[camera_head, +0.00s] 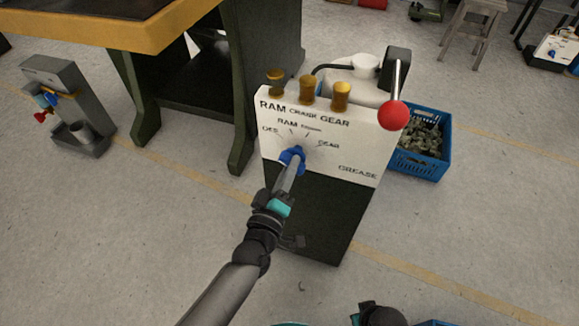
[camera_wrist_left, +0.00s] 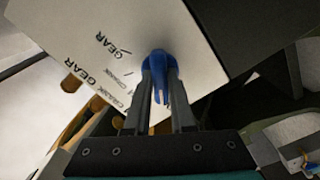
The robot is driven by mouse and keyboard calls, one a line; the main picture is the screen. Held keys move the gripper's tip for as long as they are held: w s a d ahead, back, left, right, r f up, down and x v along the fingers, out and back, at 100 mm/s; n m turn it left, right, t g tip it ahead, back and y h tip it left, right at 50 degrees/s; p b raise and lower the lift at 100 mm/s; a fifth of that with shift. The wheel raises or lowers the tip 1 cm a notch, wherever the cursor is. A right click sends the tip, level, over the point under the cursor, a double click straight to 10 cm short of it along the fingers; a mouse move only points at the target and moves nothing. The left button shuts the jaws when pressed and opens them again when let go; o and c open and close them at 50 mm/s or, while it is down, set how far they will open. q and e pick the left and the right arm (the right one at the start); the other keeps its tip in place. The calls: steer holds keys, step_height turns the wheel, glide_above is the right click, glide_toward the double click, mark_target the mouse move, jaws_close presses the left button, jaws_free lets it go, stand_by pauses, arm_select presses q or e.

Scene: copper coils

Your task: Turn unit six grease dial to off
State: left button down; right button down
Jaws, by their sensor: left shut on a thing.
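The grease unit is a white-faced box (camera_head: 275,160) on a dark green stand, marked GREASE at lower right. Its blue dial (camera_head: 291,155) is on the front panel, with small labels around it: RAM above, GEAR to the right, and one at left that looks like OFF. My left gripper (camera_head: 294,163) is shut on the dial. In the left wrist view its two fingers (camera_wrist_left: 160,95) stand on either side of the blue knob (camera_wrist_left: 159,68). Which label the dial points to is not clear. No right gripper fingers show.
Three brass caps (camera_head: 308,90) and a red-knobbed lever (camera_head: 393,114) are on the box's top and right side. A blue crate (camera_head: 425,172) of scrap stands behind at right.

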arm_select(q)
steer(key=shift+n, duration=0.4)
steer(key=c, duration=0.8)
jaws_free()
steer(key=shift+o, duration=0.2)
steer(key=shift+s, duration=0.1)
steer(key=p+v, duration=0.3)
steer(key=v, duration=1.2)
arm_select(e)
steer(key=s+d+f, duration=0.4)
steer(key=s, duration=0.1)
